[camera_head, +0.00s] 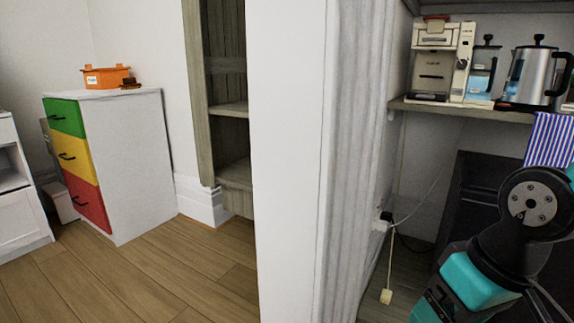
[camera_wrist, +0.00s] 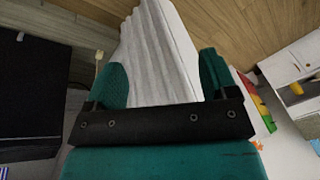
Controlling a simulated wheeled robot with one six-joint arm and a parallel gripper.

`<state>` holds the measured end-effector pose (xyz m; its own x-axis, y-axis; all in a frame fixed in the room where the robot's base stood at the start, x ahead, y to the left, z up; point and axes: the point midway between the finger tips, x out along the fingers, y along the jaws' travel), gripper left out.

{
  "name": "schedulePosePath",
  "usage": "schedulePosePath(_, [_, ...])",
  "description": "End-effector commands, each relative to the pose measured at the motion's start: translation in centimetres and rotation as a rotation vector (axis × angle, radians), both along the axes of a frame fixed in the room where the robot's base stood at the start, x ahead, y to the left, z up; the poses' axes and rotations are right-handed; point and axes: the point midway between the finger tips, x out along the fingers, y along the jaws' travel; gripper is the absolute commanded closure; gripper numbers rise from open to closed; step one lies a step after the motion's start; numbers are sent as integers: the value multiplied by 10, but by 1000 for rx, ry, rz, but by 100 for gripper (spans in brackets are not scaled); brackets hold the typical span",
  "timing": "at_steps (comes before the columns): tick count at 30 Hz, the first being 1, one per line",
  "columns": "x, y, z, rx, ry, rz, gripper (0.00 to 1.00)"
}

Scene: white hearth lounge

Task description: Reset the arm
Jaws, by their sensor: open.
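My arm, black and teal, shows at the lower right of the head view, bent in front of the shelf niche; its gripper is out of that picture. In the wrist view my gripper (camera_wrist: 162,82) shows two teal fingers set wide apart on a black bar. It is open, with nothing between the fingers. Behind the fingers is the white grooved pillar (camera_wrist: 160,40), which also stands in the middle of the head view (camera_head: 285,160). I cannot tell how far the fingers are from it.
A drawer cabinet (camera_head: 135,150) with green, yellow and red fronts stands left, an orange container (camera_head: 106,78) on top. At right, a shelf (camera_head: 460,108) bears a coffee machine (camera_head: 440,62) and a kettle (camera_head: 537,75); a striped cloth (camera_head: 550,140) hangs there. Wooden floor (camera_head: 150,275) is clear at left.

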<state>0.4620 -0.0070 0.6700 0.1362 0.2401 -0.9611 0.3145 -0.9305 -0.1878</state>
Motion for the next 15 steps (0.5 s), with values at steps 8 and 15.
schedulePosePath(8, [-63, 53, 95, 99, 44, 328, 21])
schedulePosePath(15, [-62, 53, 176, 99, 42, 324, 21])
